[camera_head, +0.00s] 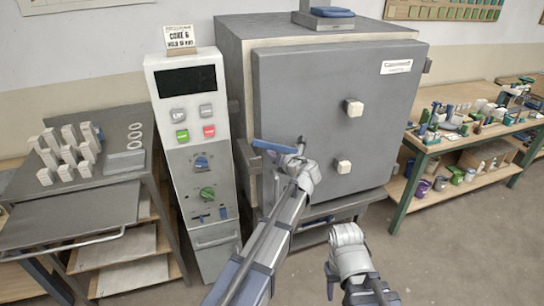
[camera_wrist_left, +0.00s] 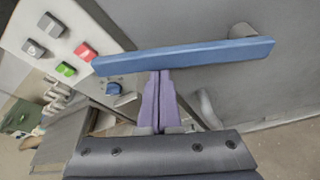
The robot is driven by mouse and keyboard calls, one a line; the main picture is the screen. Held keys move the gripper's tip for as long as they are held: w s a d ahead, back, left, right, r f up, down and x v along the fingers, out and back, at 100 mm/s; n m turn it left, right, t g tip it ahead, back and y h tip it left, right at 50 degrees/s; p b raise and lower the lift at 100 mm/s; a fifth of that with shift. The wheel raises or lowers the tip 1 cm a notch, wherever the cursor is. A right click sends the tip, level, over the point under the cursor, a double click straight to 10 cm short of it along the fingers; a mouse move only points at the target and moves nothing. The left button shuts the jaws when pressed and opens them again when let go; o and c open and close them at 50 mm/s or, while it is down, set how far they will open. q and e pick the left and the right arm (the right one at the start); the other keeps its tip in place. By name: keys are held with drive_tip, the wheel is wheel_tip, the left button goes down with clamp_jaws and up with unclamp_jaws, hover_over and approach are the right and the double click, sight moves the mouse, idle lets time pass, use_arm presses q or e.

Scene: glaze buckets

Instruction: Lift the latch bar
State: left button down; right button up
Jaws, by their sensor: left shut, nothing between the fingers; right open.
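The blue latch bar (camera_head: 274,147) lies roughly level across the left part of the grey kiln door (camera_head: 330,110). It also spans the left wrist view (camera_wrist_left: 190,56), with its right end near a round grey pivot. My left gripper (camera_head: 299,153) is shut and empty at the bar. In the left wrist view its purple fingers (camera_wrist_left: 160,76) come up to the bar's lower edge; I cannot tell whether they touch it. My right gripper (camera_head: 343,272) is open and empty, low in front of the kiln.
A control panel (camera_head: 190,135) with coloured buttons and knobs stands left of the kiln. Left of it is a cart (camera_head: 75,222) with several white pieces. A green-legged bench (camera_head: 425,165) with pots and tools stands right. The floor at right is clear.

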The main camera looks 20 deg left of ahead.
use_arm(q)
drive_tip(key=w+d+r+m+p, duration=0.1)
drive_tip(key=w+d+r+p, duration=0.5)
drive_tip(key=d, duration=0.3)
drive_tip(key=shift+r+m+y, duration=0.4)
drive_tip(key=shift+r, duration=0.5)
